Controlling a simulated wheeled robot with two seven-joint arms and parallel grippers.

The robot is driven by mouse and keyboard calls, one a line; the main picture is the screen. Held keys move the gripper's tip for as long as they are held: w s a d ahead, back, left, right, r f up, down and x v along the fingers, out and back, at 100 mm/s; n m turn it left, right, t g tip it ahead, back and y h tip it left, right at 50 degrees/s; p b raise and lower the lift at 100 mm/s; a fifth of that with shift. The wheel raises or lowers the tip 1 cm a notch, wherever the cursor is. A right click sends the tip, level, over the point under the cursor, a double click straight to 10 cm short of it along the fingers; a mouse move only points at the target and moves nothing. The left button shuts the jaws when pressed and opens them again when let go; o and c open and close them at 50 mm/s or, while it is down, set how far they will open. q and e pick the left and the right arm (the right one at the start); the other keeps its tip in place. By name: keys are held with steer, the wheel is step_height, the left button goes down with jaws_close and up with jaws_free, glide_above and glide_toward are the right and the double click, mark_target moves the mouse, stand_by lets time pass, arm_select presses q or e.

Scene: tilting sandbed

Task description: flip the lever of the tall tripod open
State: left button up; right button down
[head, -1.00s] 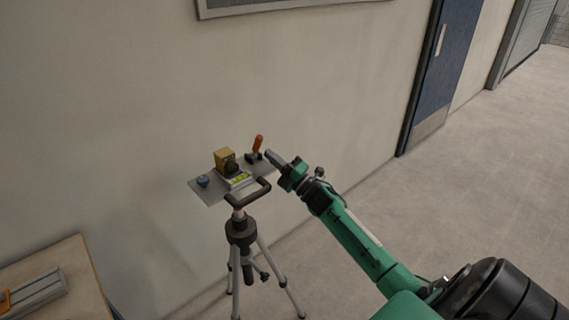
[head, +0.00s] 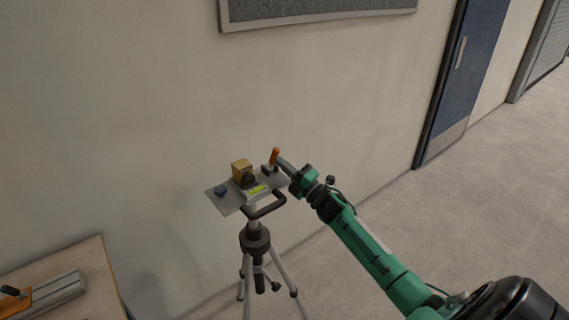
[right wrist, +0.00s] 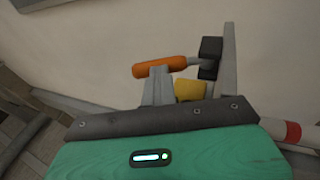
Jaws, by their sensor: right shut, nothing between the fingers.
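The tall tripod (head: 256,238) stands in front of the wall with a flat grey plate (head: 228,201) on top. The orange-handled lever (head: 275,156) stands upright at the plate's right end. In the right wrist view the orange lever handle (right wrist: 158,67) lies across the picture, joined to a dark base (right wrist: 210,57). My right gripper (head: 282,163) is shut and empty, its fingertips close beside the lever on the right. In the right wrist view the fingertips (right wrist: 160,72) overlap the handle's lower edge; I cannot tell whether they touch. My left gripper is not in view.
The plate also carries a tan block (head: 241,170) with a dark front, a blue knob (head: 220,190) and a yellow-green level strip (head: 257,189). A black handle (head: 267,208) juts from its front. A wooden table (head: 85,262) stands lower left. Floor is free at right.

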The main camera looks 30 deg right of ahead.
steer(key=shift+w+r+g+h+p, duration=0.3)
steer(key=shift+r+g+p, duration=0.25)
steer(key=shift+p, duration=0.7)
steer(key=shift+w+r+g+h+p, duration=0.25)
steer(key=shift+r+g+p, duration=0.3)
steer(key=shift+p, duration=0.7)
steer(key=shift+w+f+m, duration=0.1)
steer(key=shift+w+m, duration=0.1)
steer(key=shift+m, duration=0.1)
steer(key=shift+d+r+b+x, duration=0.1)
steer(key=shift+b+x, duration=0.25)
steer(key=shift+x, duration=0.3)
steer(key=shift+d+r+b+x, duration=0.15)
steer(key=shift+b+x, duration=0.15)
steer(key=shift+x, duration=0.4)
steer(key=shift+d+r+b+x, duration=0.1)
steer(key=shift+b+x, duration=0.25)
steer(key=shift+x, duration=0.3)
steer(key=shift+w, duration=0.1)
steer(key=shift+r, duration=0.1)
